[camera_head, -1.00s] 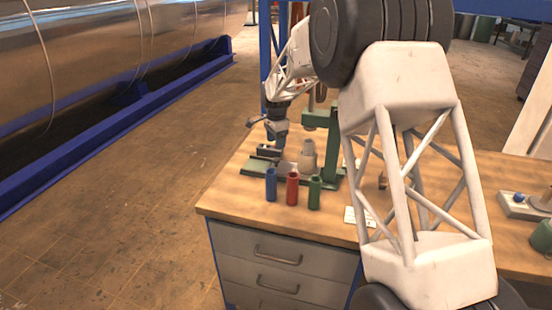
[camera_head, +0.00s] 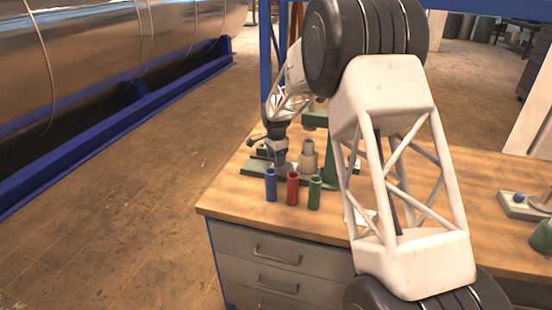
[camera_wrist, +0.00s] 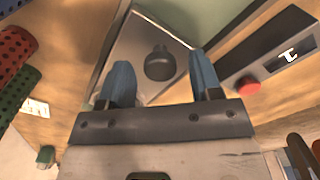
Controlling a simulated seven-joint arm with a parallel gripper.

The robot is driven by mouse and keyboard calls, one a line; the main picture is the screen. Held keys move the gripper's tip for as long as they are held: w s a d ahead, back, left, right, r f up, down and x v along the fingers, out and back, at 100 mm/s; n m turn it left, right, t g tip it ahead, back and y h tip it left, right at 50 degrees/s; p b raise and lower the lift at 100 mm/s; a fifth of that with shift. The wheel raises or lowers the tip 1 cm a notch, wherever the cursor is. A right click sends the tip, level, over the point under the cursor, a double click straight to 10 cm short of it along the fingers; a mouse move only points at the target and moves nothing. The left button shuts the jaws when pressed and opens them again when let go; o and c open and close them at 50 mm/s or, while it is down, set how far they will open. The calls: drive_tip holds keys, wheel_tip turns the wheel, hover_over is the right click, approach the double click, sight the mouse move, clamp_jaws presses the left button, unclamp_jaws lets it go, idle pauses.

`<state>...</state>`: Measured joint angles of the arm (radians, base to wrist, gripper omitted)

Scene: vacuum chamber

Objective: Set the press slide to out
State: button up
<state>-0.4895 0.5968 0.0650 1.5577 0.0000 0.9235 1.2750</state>
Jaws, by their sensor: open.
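The green press (camera_head: 315,120) stands on the wooden bench, partly hidden behind my arm. In the wrist view its slide is a grey metal plate (camera_wrist: 130,55) with a dark round knob (camera_wrist: 160,62) standing up from it. My gripper (camera_wrist: 160,75) is open, with one blue fingertip left of the knob and one right of it. The knob shows between the fingers with gaps on both sides; I cannot tell how deep the fingers reach. In the head view my gripper (camera_head: 278,158) is low over the front left of the press base, and the slide is hard to make out.
Blue (camera_head: 271,186), red (camera_head: 292,188) and green (camera_head: 314,192) tubes stand near the bench's front edge, close to my gripper. A grey stepped cylinder (camera_head: 308,160) stands by the press. A dark box with a red button (camera_wrist: 248,85) is right of the slide in the wrist view.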

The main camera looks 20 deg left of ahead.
drive_tip(key=shift+f, duration=0.15)
clamp_jaws()
drive_tip(key=shift+a, duration=5.75)
drive_tip(key=shift+c, duration=1.1)
unclamp_jaws()
drive_tip(key=shift+a, duration=0.1)
drive_tip(key=shift+o, duration=1.1)
wheel_tip(320, 180, up, 8)
